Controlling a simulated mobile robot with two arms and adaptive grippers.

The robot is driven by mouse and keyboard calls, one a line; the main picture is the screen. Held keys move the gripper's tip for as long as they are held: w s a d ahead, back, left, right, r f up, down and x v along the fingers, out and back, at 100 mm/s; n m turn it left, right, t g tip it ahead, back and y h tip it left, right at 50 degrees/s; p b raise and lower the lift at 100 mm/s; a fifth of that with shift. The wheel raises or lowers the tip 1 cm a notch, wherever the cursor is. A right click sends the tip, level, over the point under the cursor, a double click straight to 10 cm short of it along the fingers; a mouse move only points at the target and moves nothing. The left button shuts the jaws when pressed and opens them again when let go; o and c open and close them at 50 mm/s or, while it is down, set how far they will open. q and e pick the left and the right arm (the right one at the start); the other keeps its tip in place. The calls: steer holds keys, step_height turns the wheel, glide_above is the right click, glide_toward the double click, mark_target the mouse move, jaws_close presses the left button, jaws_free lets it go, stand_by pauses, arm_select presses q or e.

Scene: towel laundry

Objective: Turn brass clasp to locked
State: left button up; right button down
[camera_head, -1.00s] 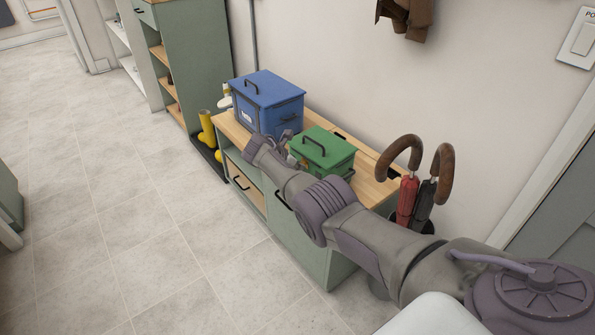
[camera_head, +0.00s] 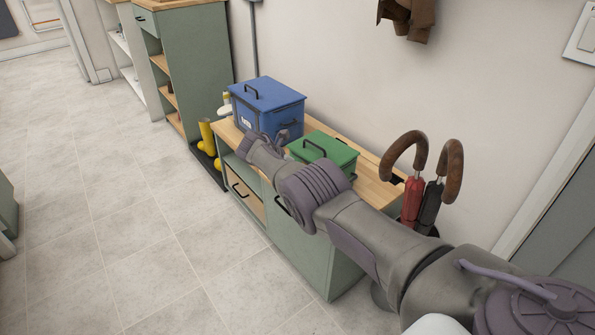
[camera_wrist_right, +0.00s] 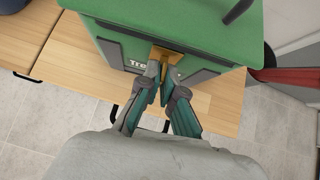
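A green lidded box (camera_head: 325,150) with a black handle stands on the wooden bench top. It fills the upper part of the right wrist view (camera_wrist_right: 190,22). The brass clasp (camera_wrist_right: 167,53) sits on its front, beside partly covered lettering. My right gripper (camera_wrist_right: 163,82) is at the clasp, with its fingertips close together on either side of the brass piece, and it looks shut on it. In the head view my own right arm hides the clasp and most of the gripper. My left gripper is in neither view.
A blue lidded box (camera_head: 267,100) stands left of the green one on the bench top (camera_head: 375,190). Umbrellas with brown hooked handles (camera_head: 405,155) stand at the bench's right end. Yellow boots (camera_head: 208,140) are on the floor beyond. The floor at left is clear.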

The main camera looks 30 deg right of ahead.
steer(key=c, duration=1.3)
jaws_free()
steer(key=shift+c, duration=0.2)
steer(key=shift+a, duration=0.1)
steer(key=v, duration=1.2)
